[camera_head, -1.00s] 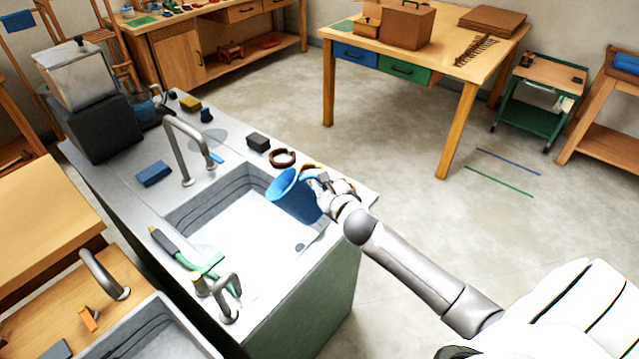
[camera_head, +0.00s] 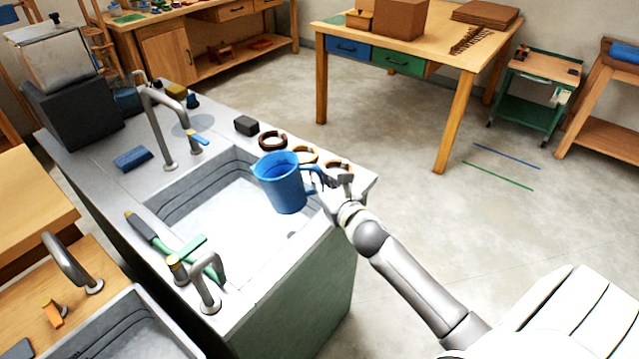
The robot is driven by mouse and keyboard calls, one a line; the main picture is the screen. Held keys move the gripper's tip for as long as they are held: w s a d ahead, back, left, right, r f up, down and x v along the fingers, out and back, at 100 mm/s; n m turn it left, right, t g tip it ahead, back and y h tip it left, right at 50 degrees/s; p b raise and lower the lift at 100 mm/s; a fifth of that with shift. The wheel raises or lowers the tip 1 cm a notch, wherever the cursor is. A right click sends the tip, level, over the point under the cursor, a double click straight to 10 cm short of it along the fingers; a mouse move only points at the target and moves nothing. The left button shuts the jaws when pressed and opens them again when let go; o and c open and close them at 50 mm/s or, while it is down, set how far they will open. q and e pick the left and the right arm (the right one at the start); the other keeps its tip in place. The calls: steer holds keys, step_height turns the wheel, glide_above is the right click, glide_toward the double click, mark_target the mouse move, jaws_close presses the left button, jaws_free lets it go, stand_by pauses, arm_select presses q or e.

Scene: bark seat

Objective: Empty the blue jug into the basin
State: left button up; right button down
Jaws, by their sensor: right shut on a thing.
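The blue jug (camera_head: 283,186) is held nearly upright above the right part of the basin, its open top showing and its handle to the right. My right gripper (camera_head: 322,180) is shut on the jug at its handle side. The basin (camera_head: 215,215) is a grey sink with a pale bottom, set in the counter. I cannot tell whether anything is in the jug. My left gripper is not in view.
A tall tap (camera_head: 165,125) stands behind the basin and a short bent tap (camera_head: 207,280) in front. A green-headed brush (camera_head: 150,232) lies on the near rim. A black block (camera_head: 246,125) and several brown rings (camera_head: 272,139) sit at the back right.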

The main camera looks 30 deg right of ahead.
steer(key=shift+d+f+m+t+b, duration=0.1)
steer(key=shift+f+m+t+b, duration=0.3)
steer(key=shift+f+b, duration=0.65)
steer(key=shift+r+m+b, duration=0.35)
steer(key=shift+m+b, duration=0.25)
steer(key=shift+b, duration=0.2)
steer(key=shift+a+r, duration=0.15)
steer(key=shift+a, duration=0.05)
steer(key=shift+r, duration=0.1)
